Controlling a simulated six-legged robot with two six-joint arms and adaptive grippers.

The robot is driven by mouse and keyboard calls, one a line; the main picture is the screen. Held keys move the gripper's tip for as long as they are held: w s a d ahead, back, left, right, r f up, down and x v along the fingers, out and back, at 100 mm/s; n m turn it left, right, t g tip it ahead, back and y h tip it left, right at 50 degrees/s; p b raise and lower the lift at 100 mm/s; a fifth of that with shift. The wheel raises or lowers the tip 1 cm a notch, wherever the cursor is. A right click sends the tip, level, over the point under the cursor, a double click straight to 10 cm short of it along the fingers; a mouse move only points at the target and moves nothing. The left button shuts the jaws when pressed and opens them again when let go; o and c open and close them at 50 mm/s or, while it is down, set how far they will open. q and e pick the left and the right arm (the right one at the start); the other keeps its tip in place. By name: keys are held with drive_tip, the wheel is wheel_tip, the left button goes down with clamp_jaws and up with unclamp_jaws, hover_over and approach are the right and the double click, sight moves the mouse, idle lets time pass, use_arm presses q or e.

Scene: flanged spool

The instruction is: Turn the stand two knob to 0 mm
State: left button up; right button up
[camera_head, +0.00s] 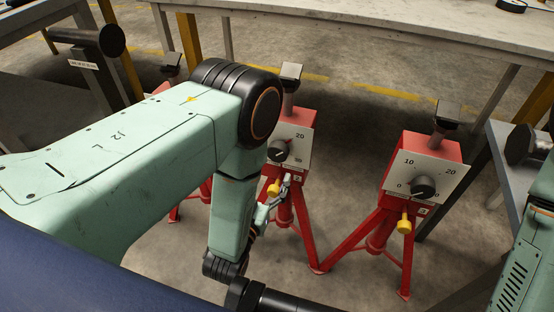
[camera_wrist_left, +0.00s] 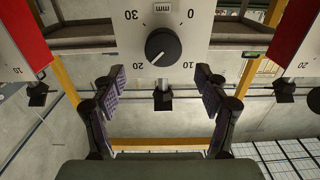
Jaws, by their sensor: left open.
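The middle stand (camera_head: 303,143), a red tripod with a white dial plate, is partly hidden by my left arm in the head view. Its black knob (camera_head: 278,151) shows beside the arm. In the left wrist view the plate is upside down, with 0, 10, 20, 30 and mm around the knob (camera_wrist_left: 163,47). The white mark on the knob points to the lower left, near 20. My left gripper (camera_wrist_left: 160,78) is open and empty, its fingers spread either side below the knob, apart from it. Part of it shows low by the stand in the head view. My right gripper is out of view.
A second red stand (camera_head: 428,160) with a dial is at the right; another is mostly hidden at the left. A yellow knob (camera_head: 404,224) hangs under the right dial. A long table (camera_head: 400,22) spans the back. Concrete floor lies between the stands.

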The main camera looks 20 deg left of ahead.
sight(276, 155)
use_arm(q)
drive_tip(key=w+b, duration=0.1)
drive_tip(key=w, duration=0.2)
drive_tip(key=w+b, duration=0.1)
drive_tip(key=w, duration=0.2)
drive_tip(key=shift+a+f, duration=0.15)
drive_tip(key=shift+w, duration=0.6)
drive_tip(key=c, duration=1.2)
drive_tip(key=shift+o, duration=0.2)
